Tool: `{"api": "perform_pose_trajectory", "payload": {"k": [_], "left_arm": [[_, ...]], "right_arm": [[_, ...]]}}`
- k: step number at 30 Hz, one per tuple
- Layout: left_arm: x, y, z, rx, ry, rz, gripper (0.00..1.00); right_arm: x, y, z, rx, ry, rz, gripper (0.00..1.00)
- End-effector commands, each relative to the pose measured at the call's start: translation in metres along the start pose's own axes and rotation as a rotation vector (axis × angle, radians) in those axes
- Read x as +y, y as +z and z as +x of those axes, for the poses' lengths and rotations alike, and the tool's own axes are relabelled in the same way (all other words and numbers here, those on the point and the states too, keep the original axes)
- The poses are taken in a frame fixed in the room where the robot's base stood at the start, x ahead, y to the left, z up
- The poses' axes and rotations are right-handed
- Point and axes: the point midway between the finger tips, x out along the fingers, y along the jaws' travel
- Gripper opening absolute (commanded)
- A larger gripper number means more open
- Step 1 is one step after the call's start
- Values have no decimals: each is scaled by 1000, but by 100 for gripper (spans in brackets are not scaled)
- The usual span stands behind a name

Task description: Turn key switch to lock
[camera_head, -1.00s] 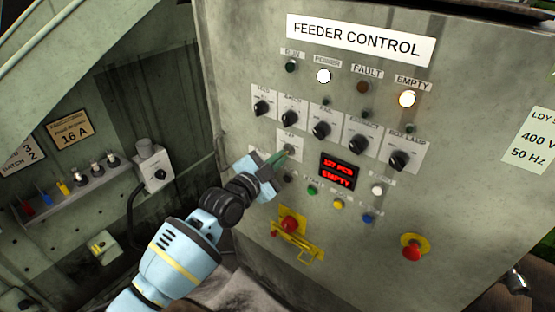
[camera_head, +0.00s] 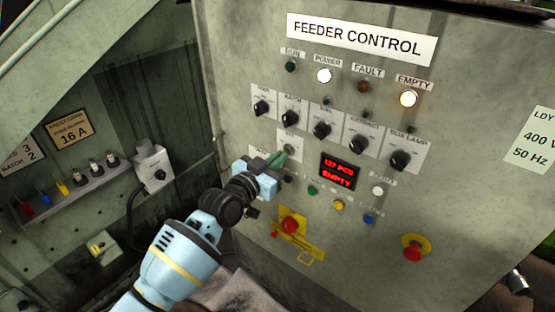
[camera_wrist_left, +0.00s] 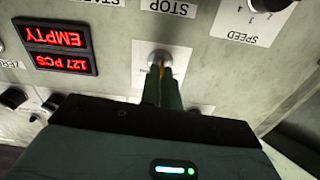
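The key switch (camera_head: 289,149) is a small round metal switch on a white label plate, left of the red display on the grey feeder control panel. In the left wrist view the switch (camera_wrist_left: 160,57) sits straight ahead of the fingertips. My left gripper (camera_head: 280,159) reaches it from the lower left. In the wrist view its two green fingers (camera_wrist_left: 162,80) are close together, with a thin orange sliver, which looks like the key (camera_wrist_left: 161,69), between their tips at the switch face. The fingers hide most of the key. My right gripper is not in view.
Black rotary knobs (camera_head: 321,130) line the panel above. The red display (camera_head: 337,171) reads "127 PCS EMPTY". Small coloured buttons (camera_head: 339,204), a red button with a yellow guard (camera_head: 291,226) and a red emergency stop (camera_head: 412,252) lie below. The EMPTY lamp (camera_head: 408,99) glows.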

Motion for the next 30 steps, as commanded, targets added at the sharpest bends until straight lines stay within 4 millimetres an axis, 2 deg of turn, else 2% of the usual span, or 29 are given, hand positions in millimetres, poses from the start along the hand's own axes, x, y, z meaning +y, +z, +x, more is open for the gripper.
{"api": "perform_pose_trajectory", "payload": {"k": [18,30], "left_arm": [[0,0,0,-1,0,-575,0],[0,1,0,-2,0,-818,0]], "right_arm": [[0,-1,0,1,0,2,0],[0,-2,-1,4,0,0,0]]}}
